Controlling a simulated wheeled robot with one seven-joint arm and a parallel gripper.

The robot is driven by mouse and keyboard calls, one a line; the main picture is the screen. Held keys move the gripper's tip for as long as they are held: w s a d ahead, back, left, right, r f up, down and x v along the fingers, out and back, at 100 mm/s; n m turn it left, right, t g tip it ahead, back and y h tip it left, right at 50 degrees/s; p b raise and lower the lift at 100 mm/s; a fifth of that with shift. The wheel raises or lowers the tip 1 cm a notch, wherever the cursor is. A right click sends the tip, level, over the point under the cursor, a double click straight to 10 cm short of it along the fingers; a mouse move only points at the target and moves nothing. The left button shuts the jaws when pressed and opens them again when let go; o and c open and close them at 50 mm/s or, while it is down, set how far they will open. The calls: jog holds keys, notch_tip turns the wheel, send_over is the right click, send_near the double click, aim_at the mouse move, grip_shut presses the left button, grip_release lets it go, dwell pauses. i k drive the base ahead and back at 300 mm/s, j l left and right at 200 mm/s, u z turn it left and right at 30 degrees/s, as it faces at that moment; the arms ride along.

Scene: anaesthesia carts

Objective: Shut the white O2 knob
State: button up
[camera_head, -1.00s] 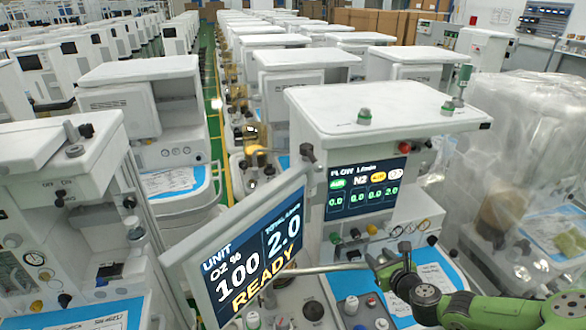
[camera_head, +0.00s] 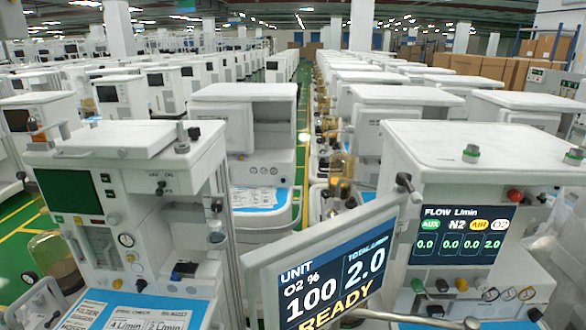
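The anaesthesia cart (camera_head: 450,150) on the right carries a dark flow display (camera_head: 462,235) that reads 0.0 for AUX, N2 and AIR, and 2.0 for O2. A row of small knobs sits on the panel below it: a green knob (camera_head: 417,285), a black knob (camera_head: 441,285), a yellow knob (camera_head: 461,284) and, at the right end, what looks like the white O2 knob (camera_head: 478,283). The white knob is small and pale against the white panel, so its setting cannot be read. My gripper is not in view.
A tilted monitor (camera_head: 325,275) reading O2 100 % and 2.0 total stands in front of this cart, left of the knobs. A metal rod (camera_head: 405,317) crosses below. Another cart (camera_head: 115,190) stands at left. Rows of carts fill the back, with a green-floored aisle between.

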aim_at(481, 284)
jog(key=k+l, duration=0.2)
jog(key=l, duration=0.2)
jog(key=k+l, duration=0.2)
jog(key=l, duration=0.15)
jog(key=k+l, duration=0.2)
jog(key=l, duration=0.2)
jog(key=k+l+z, duration=0.1)
jog(key=l, duration=0.25)
jog(key=k+l, duration=0.3)
jog(key=l, duration=0.1)
